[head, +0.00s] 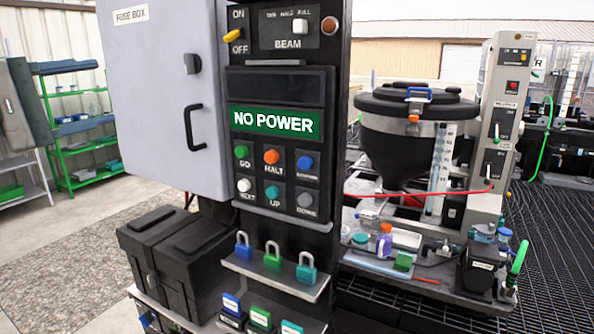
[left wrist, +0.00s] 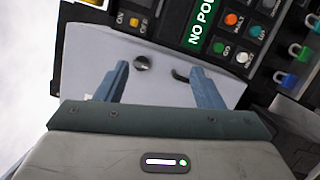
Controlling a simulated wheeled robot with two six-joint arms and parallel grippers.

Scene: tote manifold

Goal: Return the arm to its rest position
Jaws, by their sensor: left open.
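My left gripper (left wrist: 162,80) shows in the left wrist view with its two blue-grey fingers wide apart and nothing between them. Beyond the fingers is the pale grey fuse box (head: 165,85), with its door closed; it also shows in the left wrist view (left wrist: 95,60). Its round knob (left wrist: 142,63) appears between the fingers, and the dark handle (left wrist: 180,75) lies near the right finger. I cannot tell the distance from fingers to door. I cannot make out my left gripper in the head view. My right gripper is in neither view.
A black control panel (head: 283,190) reads NO POWER, with coloured buttons. Padlocks (head: 273,258) stand on a ledge below. A black hopper machine (head: 410,135) stands at right. Open floor (head: 80,215) shows at left.

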